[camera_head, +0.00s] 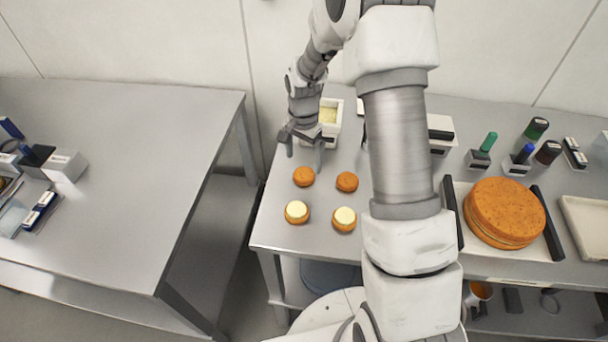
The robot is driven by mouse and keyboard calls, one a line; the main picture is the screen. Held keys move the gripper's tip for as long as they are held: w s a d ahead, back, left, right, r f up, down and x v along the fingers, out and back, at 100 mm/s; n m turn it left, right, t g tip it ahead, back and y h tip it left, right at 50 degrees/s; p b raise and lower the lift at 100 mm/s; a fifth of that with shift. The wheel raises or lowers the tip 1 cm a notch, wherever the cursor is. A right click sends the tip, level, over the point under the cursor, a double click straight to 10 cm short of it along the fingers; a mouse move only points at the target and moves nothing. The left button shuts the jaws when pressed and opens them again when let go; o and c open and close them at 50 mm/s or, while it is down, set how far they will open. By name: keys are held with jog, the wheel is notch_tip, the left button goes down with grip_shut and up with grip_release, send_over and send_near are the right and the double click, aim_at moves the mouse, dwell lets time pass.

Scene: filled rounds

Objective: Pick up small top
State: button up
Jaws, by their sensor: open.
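Two small plain orange-brown cake rounds, which look like the small tops, lie on the grey table: a left one (303,176) and a right one (347,181). In front of them stand two small rounds with pale cream on top, a left one (297,212) and a right one (344,219). My gripper (304,161) is open and empty, just behind and above the left plain round. Its fingers are apart and neither visibly touches the round. The exact height of the fingertips above the table is hard to tell.
A white container of pale cream (329,118) stands close behind my gripper. My arm hides the table's middle. A large cake (504,212) sits on a tray at right, with several coloured bottles behind. The table's front left edge is near the filled rounds.

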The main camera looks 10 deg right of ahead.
aim_at(304, 173)
jog(key=shift+s+f+p, duration=0.15)
jog(key=shift+f+p, duration=0.35)
jog(key=shift+f, duration=2.15)
jog(key=c, duration=0.8)
jog(key=shift+r, duration=0.1)
